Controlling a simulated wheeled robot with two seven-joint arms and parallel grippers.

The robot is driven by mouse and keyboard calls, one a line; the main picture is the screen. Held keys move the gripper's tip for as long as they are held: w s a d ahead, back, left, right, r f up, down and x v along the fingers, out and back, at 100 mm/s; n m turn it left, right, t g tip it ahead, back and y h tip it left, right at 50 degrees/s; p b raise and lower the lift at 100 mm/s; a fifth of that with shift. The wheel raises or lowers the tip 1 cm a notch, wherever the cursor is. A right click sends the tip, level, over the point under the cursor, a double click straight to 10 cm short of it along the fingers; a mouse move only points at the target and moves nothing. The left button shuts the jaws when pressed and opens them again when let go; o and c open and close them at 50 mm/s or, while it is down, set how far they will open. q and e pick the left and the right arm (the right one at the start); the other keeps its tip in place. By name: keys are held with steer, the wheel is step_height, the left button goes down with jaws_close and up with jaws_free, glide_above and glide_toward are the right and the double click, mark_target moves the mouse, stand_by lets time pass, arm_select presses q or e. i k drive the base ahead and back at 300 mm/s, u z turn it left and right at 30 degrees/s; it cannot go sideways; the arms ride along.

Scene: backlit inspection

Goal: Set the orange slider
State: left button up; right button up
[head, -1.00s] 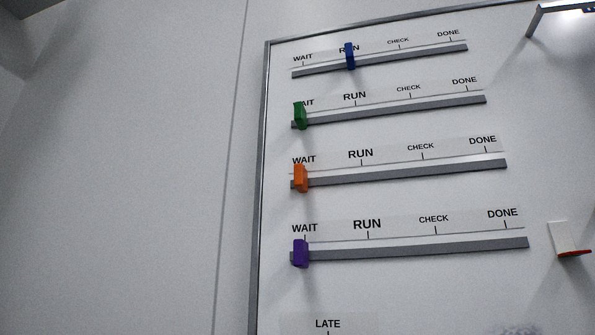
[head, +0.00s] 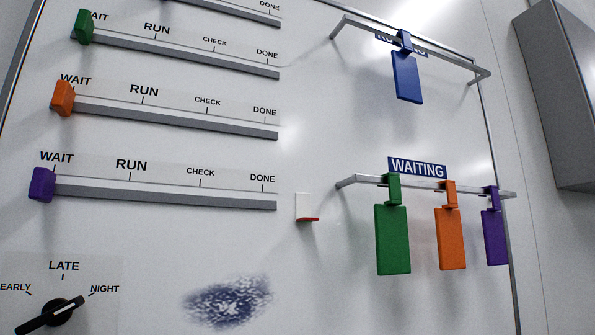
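The orange slider (head: 63,98) sits at the left end of its grey rail (head: 180,117), at the WAIT mark. The rail's labels read WAIT, RUN, CHECK and DONE from left to right. An orange tag (head: 451,238) hangs from the lower bar (head: 345,183) under the WAITING sign (head: 417,168). Neither of my grippers shows in the head view.
The green slider (head: 83,27) and purple slider (head: 42,185) are at WAIT above and below. Green (head: 393,240) and purple (head: 494,238) tags share the lower bar. A blue tag (head: 407,78) hangs above.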

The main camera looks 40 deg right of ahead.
mark_target(64, 95)
steer(key=k, duration=0.5)
steer(key=z, duration=1.1)
steer(key=i, duration=0.8)
steer(key=u, duration=3.1)
